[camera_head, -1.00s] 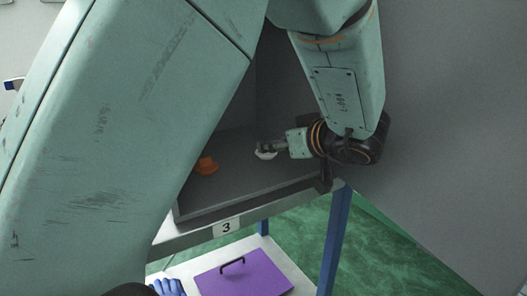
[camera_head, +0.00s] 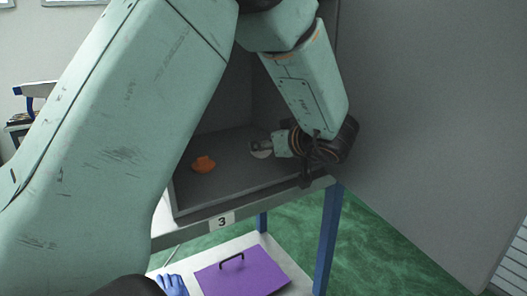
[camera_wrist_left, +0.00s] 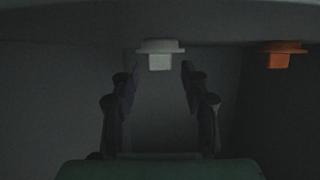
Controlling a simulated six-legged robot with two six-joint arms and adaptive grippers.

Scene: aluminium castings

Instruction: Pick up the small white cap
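The small white cap (camera_head: 262,154) sits on the floor of a grey open-fronted box (camera_head: 225,196), right of an orange cap (camera_head: 204,164). My left gripper (camera_head: 262,146) reaches in from the right and partly covers the white cap. In the left wrist view the gripper (camera_wrist_left: 158,72) is open, one finger on each side. The white cap (camera_wrist_left: 160,54) shows between and slightly beyond the fingertips, with gaps on both sides. The orange cap (camera_wrist_left: 279,54) is to the right, outside the fingers. My right gripper is not in view.
The box stands on a table with a label "3" (camera_head: 221,221) and blue legs (camera_head: 327,240). A purple panel with a black handle (camera_head: 243,276) and a blue glove-like object (camera_head: 172,285) lie on the lower shelf.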

